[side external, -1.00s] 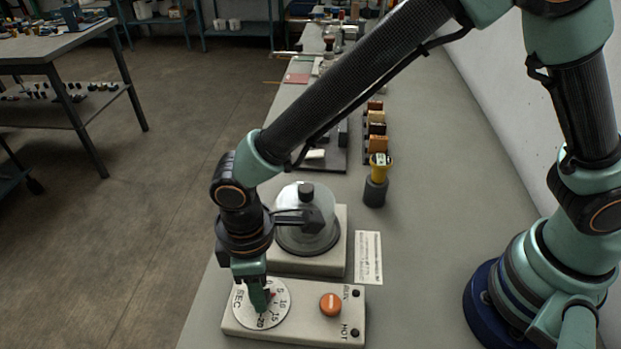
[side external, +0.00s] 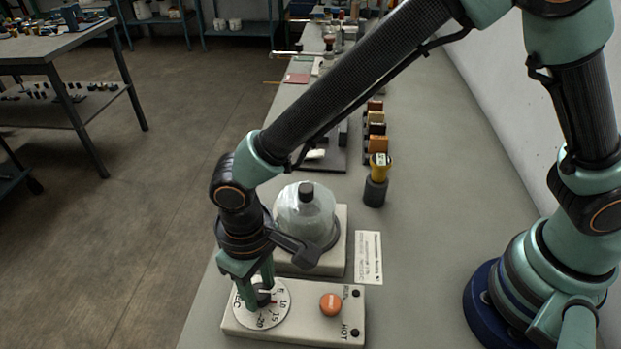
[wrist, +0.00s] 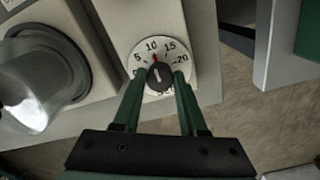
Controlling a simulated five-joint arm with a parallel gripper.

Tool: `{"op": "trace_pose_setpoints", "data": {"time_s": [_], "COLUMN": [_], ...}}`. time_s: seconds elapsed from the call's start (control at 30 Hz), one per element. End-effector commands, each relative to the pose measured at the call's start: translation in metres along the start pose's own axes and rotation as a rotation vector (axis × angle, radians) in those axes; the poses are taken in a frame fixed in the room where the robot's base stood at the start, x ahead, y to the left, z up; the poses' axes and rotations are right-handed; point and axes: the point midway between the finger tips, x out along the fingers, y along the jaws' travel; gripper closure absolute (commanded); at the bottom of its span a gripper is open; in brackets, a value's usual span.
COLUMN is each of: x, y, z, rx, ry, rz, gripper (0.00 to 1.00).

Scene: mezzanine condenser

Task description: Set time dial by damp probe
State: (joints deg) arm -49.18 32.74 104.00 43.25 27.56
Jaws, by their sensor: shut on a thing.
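The time dial (side external: 246,318) is a white disc marked in seconds on a pale box. In the wrist view, the dial face (wrist: 172,52) shows 5, 10, 15 and 20. The dark knob (wrist: 160,77) at its centre has a red pointer standing close to 10. My gripper (side external: 262,300) is shut on the knob, one finger on each side; it also shows in the wrist view (wrist: 161,76). A yellow-topped device (side external: 380,161), which looks like the damp probe, stands upright in a dark holder. Its small face is unreadable here.
An orange button (side external: 330,304) and small RUN and HOT lamps (side external: 355,333) share the dial's box. A clear dome (side external: 303,207) stands behind, close to my wrist. A printed card (side external: 369,258) lies to its right. Several coloured blocks (side external: 377,130) stand farther back.

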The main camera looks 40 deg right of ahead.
Motion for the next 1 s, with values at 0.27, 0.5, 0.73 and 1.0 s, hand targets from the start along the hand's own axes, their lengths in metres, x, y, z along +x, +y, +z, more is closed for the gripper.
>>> {"op": "trace_pose_setpoints", "data": {"time_s": [0.27, 0.5, 0.73, 1.0], "x": [-0.002, -0.001, -0.001, -0.014], "y": [0.000, 0.000, 0.000, -0.001], "z": [0.000, 0.000, 0.000, -0.001], "rx": [0.008, 0.007, 0.007, 0.007], "ry": [-0.002, -0.002, -0.001, 0.004], "rz": [0.001, 0.001, 0.000, -0.002], "gripper": [1.00, 0.35, 0.28, 0.28]}}
